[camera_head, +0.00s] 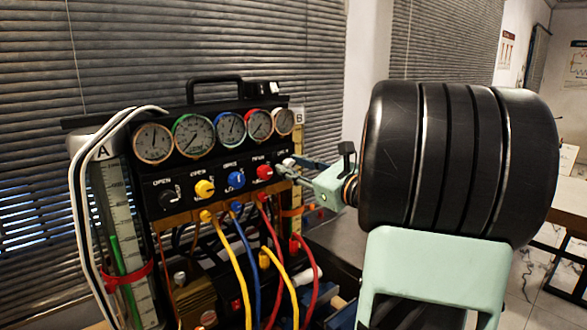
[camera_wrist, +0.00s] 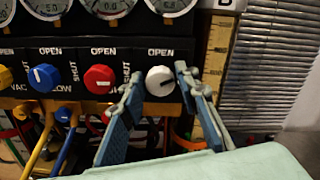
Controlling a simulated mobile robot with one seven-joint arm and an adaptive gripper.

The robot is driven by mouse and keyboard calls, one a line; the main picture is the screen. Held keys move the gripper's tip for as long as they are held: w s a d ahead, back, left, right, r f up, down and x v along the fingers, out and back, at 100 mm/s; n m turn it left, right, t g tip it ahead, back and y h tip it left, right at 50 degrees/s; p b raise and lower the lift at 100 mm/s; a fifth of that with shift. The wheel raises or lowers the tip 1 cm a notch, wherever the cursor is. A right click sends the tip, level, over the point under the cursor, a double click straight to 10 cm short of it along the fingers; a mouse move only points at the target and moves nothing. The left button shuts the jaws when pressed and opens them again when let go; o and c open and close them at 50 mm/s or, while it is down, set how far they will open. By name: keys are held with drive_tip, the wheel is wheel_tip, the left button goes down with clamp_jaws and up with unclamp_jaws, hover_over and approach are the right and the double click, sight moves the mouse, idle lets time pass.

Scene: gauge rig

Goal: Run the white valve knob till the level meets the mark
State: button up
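The white valve knob (camera_wrist: 160,81) is at the right end of the knob row, its pointer line tilted up to the right. My gripper (camera_wrist: 159,75) is open, one finger on each side of the knob. A gap shows at the left finger; the right finger is very close, and contact cannot be told. In the head view my gripper (camera_head: 287,170) mostly hides the knob. Tube A (camera_head: 113,200) at the left holds a green column, with a red band (camera_head: 127,277) around it. Tube B's scale (camera_wrist: 216,62) stands right of the panel; its level is not clear.
Red (camera_wrist: 99,79) and blue (camera_wrist: 45,77) knobs sit left of the white one. Gauges (camera_head: 194,136) line the panel top. Yellow, blue and red hoses (camera_head: 240,265) hang below. Window blinds (camera_head: 250,40) are behind.

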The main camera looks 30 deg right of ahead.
drive_tip(key=shift+o, duration=1.1)
drive_tip(key=s+d, duration=0.1)
drive_tip(key=s, duration=1.1)
drive_tip(key=shift+d, duration=0.3)
drive_tip(key=shift+w, duration=0.1)
idle(0.4)
drive_tip(key=w+m+b, duration=0.1)
drive_tip(key=w, duration=0.2)
drive_tip(key=w+a+m+b, duration=0.1)
drive_tip(key=w, duration=0.3)
drive_tip(key=w+m+b, duration=0.1)
drive_tip(key=w, duration=0.3)
drive_tip(key=shift+w+a+f+m, duration=0.1)
drive_tip(key=shift+a+m, duration=0.15)
drive_tip(key=shift+m, duration=0.05)
